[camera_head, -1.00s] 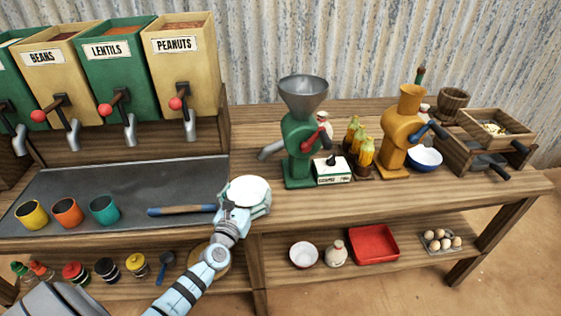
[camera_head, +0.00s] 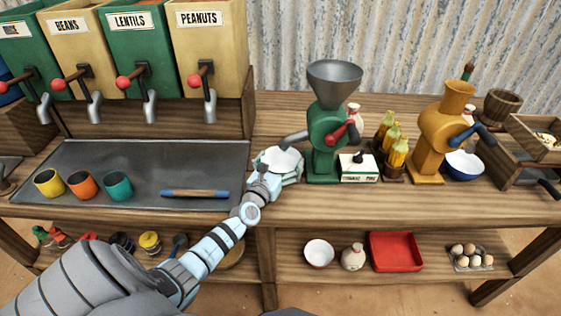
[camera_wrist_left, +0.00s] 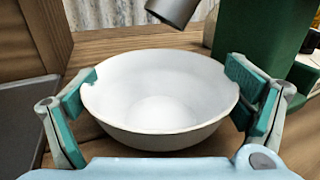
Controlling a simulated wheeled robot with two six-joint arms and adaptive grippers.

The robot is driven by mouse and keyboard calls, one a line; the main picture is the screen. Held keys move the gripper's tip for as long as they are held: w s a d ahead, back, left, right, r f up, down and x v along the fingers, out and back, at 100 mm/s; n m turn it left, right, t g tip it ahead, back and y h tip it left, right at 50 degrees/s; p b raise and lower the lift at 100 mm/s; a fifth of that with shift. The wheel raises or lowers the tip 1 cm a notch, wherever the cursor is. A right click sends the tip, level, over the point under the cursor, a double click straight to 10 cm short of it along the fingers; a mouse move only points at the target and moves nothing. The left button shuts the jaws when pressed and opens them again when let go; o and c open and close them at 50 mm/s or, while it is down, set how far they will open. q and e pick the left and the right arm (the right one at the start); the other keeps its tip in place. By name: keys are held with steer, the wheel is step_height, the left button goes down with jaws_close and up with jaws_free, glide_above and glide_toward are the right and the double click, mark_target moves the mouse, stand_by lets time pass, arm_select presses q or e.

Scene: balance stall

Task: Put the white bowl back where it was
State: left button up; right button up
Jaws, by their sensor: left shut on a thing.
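The white bowl (camera_head: 282,160) is upright between the fingers of my left gripper (camera_head: 279,168), at the left of the green grinder (camera_head: 328,135). In the left wrist view the bowl (camera_wrist_left: 160,105) is empty inside, and the teal pads of my left gripper (camera_wrist_left: 160,92) press on its left and right sides. The grinder's grey spout (camera_wrist_left: 174,10) is just above and beyond the bowl's far rim. I cannot tell whether the bowl touches the wooden counter (camera_wrist_left: 110,45). My right gripper is out of view.
The grey metal tray (camera_head: 120,150) with several coloured cups lies to the left. A small white box (camera_head: 358,170) stands right of the green grinder. The lower shelf holds another white bowl (camera_head: 319,252), a red tray (camera_head: 396,252) and eggs (camera_head: 470,256).

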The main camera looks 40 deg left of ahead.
arm_select(q)
steer(key=o, duration=1)
steer(key=shift+f, duration=0.15)
steer(key=shift+w, duration=0.15)
steer(key=shift+r+p, duration=0.25)
steer(key=shift+p, duration=0.05)
steer(key=shift+s, duration=0.4)
steer(key=p+v, duration=0.2)
steer(key=v, duration=0.9)
steer(key=shift+s+d, duration=0.1)
steer(key=shift+s, duration=0.1)
